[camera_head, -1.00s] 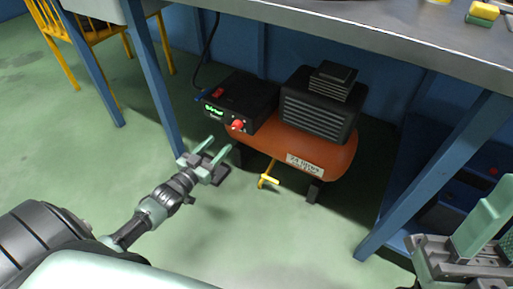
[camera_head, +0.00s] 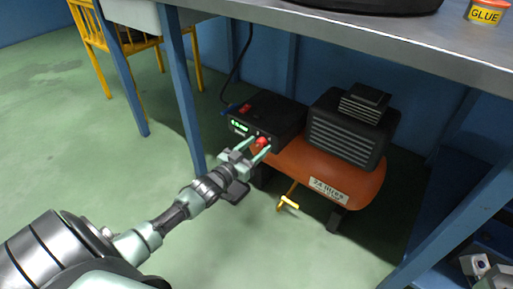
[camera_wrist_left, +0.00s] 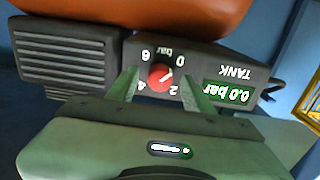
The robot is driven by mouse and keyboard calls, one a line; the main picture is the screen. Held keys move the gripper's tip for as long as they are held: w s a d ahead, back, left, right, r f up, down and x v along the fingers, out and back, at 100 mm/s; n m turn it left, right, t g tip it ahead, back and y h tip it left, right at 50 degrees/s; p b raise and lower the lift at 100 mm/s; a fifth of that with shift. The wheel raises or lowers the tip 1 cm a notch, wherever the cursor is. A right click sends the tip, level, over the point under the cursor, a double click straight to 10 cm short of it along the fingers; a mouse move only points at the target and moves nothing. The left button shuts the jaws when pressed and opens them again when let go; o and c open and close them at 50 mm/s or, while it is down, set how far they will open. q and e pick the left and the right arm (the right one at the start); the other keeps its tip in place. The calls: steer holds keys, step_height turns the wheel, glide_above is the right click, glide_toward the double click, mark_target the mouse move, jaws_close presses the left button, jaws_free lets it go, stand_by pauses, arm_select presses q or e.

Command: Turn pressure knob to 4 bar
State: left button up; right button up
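The red pressure knob (camera_head: 262,142) is on the front of the black control box (camera_head: 270,118) of the orange compressor (camera_head: 320,172). My left gripper (camera_head: 258,147) is open, its fingertips at the knob. In the left wrist view the picture is upside down, and the knob (camera_wrist_left: 160,77) lies between the two spread fingers with small gaps visible. The dial around it carries 0, 2, 4 and 6. Its pale mark appears to point toward the 0 side. The TANK display (camera_wrist_left: 228,93) reads 0.0 bar. My right gripper's fingers are not visible.
The compressor stands under a metal-topped table (camera_head: 330,30) with blue legs (camera_head: 183,90). A yellow valve (camera_head: 288,203) hangs below the tank. A glue can (camera_head: 487,12) stands on the table. A yellow chair (camera_head: 150,45) is at the back left. The green floor in front is clear.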

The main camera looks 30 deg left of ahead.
arm_select(q)
jaws_close()
